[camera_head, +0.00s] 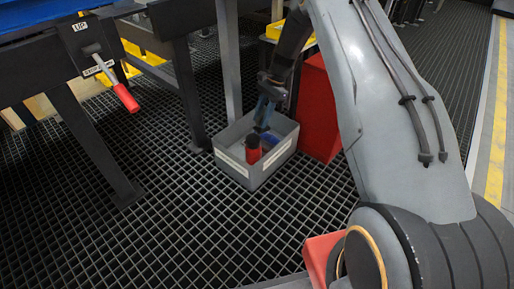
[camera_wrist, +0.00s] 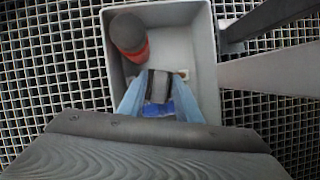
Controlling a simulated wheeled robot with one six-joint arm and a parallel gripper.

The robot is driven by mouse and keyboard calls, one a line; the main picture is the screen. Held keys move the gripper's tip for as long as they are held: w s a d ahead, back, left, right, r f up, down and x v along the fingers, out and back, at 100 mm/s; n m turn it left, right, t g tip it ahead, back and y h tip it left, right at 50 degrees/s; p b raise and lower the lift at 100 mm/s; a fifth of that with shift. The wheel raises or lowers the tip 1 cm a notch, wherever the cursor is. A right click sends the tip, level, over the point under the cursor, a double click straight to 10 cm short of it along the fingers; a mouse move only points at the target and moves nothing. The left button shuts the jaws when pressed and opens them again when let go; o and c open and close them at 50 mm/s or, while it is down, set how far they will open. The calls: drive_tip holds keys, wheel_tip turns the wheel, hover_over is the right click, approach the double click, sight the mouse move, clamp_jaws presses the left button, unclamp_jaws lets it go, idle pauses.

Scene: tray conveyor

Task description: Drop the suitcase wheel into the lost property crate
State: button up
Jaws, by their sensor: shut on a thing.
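The grey lost property crate (camera_head: 236,167) stands on the grid floor in the head view, with a pale label on its front wall. In the wrist view its rim (camera_wrist: 207,70) frames the space below my gripper. My gripper (camera_wrist: 160,92) points down over the crate, and its blue fingers are shut on a dark grey block-like thing, seemingly the suitcase wheel (camera_wrist: 159,87). I cannot tell how far it is above the crate floor. In the head view my gripper (camera_head: 263,118) reaches to the crate's opening, and the wheel is not clear there.
A red cylinder with a dark top (camera_head: 253,149) stands inside the crate, left of my gripper. A blue thing (camera_wrist: 158,109) lies in the crate, partly hidden. A red box (camera_head: 318,115) stands behind the crate. A grey post (camera_head: 229,60) rises close beside it.

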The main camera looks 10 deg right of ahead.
drive_tip(key=shift+f+b, duration=0.75)
drive_tip(key=shift+f, duration=0.8)
drive_tip(key=o, duration=1.2)
drive_tip(key=shift+p+v, duration=1.65)
drive_tip(key=shift+v, duration=2.3)
